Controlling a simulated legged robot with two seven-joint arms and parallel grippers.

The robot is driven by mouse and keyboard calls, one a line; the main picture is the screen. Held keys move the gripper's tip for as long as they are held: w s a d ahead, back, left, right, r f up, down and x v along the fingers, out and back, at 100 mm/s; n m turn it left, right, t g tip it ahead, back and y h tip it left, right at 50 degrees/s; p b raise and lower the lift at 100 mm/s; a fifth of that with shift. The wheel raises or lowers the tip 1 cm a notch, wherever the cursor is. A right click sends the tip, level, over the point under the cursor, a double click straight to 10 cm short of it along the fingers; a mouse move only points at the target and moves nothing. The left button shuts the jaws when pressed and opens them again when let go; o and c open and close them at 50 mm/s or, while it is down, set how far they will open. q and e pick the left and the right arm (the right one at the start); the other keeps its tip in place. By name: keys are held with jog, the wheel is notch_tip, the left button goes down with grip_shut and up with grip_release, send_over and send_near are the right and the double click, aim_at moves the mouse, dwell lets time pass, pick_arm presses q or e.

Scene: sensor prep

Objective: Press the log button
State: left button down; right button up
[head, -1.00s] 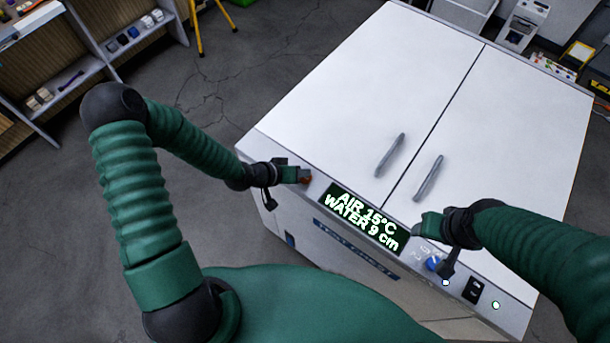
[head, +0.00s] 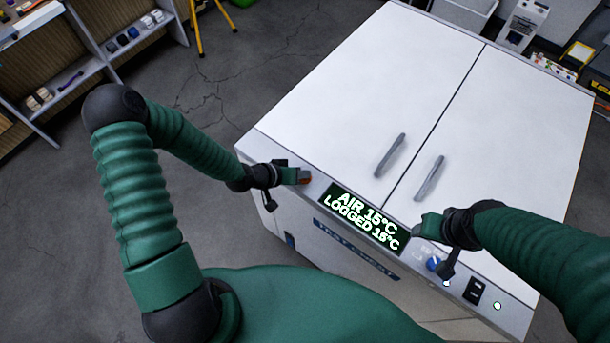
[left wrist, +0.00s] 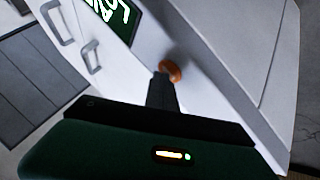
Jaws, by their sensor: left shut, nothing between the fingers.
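The log button, an orange round button, (head: 306,180) sits at the left end of the test chest's front panel. It also shows in the left wrist view (left wrist: 171,71). My left gripper (head: 300,176) is shut and empty, with its fingertips at the button, seemingly touching it. The display (head: 363,217) right of the button reads "AIR 15°C" and "LOGGED 15°C". My right gripper (head: 420,229) is over the panel by the display's right end, near a blue knob (head: 434,264); I cannot tell whether its fingers are open.
The white chest (head: 480,120) has two lid doors with grey handles (head: 390,155). A black switch (head: 474,291) and lit white lamps are on the panel's right. Shelves (head: 90,60) stand at the far left. The floor (head: 230,90) left of the chest is clear.

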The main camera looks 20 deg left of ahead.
pick_arm(q)
jog(key=shift+r+p, duration=0.85)
notch_tip(320, 180, up, 5)
jog(key=p, duration=0.4)
jog(key=shift+p, duration=0.3)
